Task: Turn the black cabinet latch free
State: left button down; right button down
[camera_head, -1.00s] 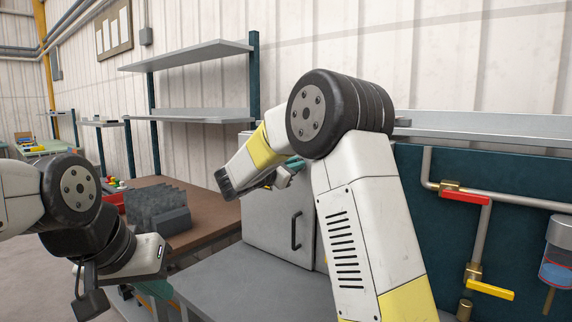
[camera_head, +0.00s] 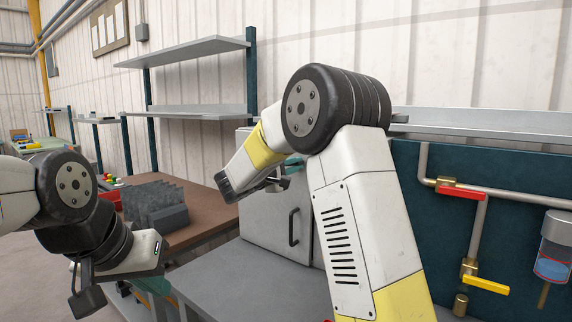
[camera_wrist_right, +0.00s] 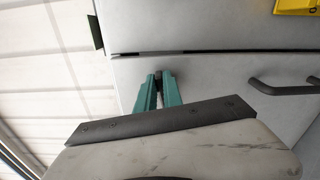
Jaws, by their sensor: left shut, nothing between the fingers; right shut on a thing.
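The pale grey cabinet (camera_head: 268,212) stands behind the grey worktop, with a dark bar handle (camera_head: 293,228) on its door. In the right wrist view the small black latch (camera_wrist_right: 158,75) is on the cabinet front, near a dark seam. My right gripper (camera_wrist_right: 158,86) has its teal fingers shut on the latch and covers most of it, so its exact turn is hard to tell. In the head view my right gripper (camera_head: 291,166) is partly hidden by my arm, and the latch is hidden. My left gripper (camera_head: 152,284) is shut and empty, low at the left, apart from the cabinet.
A grey worktop (camera_head: 240,285) lies before the cabinet. A brown bench (camera_head: 190,232) with a dark grey ridged block (camera_head: 158,205) is at left. Pipes with a red valve handle (camera_head: 460,193) and a yellow one (camera_head: 485,285) are at right. The bar handle (camera_wrist_right: 285,89) is right of my fingers.

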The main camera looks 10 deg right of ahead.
jog(key=shift+f+m, duration=0.2)
jog(key=shift+m, duration=0.9)
jog(key=c, duration=1.5)
grip_release()
jog(key=shift+s, duration=0.1)
jog(key=v, duration=0.7)
jog(key=shift+s+a, duration=0.25)
jog(key=shift+a, duration=0.05)
